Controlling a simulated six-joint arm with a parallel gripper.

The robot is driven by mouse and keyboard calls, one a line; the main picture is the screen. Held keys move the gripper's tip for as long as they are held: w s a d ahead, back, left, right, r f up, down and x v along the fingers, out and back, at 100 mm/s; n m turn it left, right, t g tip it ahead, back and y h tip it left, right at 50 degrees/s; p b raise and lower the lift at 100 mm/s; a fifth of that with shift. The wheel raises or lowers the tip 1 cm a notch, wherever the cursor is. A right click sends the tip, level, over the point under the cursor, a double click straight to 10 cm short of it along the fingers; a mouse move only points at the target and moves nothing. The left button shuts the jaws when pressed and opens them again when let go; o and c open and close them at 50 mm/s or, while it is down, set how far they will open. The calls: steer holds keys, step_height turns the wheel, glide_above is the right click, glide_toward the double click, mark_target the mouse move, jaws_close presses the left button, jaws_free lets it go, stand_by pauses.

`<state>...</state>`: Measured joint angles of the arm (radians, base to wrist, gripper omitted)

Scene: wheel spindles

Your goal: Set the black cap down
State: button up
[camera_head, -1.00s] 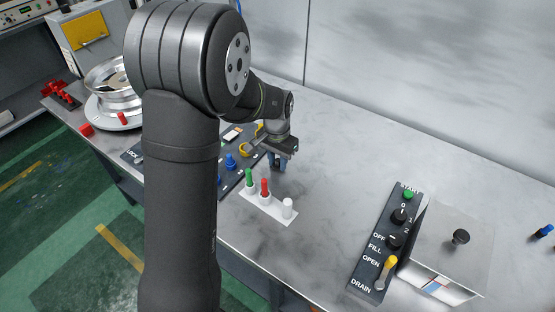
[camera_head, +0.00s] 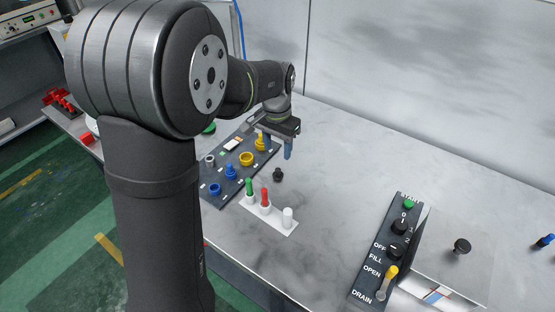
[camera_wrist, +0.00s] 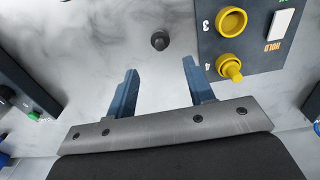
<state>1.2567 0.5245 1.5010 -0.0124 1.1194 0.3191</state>
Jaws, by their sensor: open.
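The small black cap (camera_head: 277,175) stands on the bare grey table, between the dark panel and the white holder. It also shows in the wrist view (camera_wrist: 160,40), ahead of the fingertips and apart from them. My gripper (camera_head: 278,148) is open and empty, above and behind the cap in the head view. In the wrist view its two blue fingers (camera_wrist: 159,68) are spread wide with nothing between them.
The dark panel (camera_head: 222,192) with yellow and blue parts lies left of the cap. A white holder (camera_head: 279,222) with green, red and white pegs stands in front. A control panel (camera_head: 372,285) and a box with a black knob (camera_head: 461,246) stand at right.

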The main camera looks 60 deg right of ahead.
mark_target(278, 169)
step_height(278, 169, up, 3)
steer(key=shift+f, duration=0.2)
step_height(278, 169, down, 12)
steer(key=shift+s+f, duration=0.1)
steer(key=shift+d+r, duration=0.1)
steer(key=shift+r, duration=1.7)
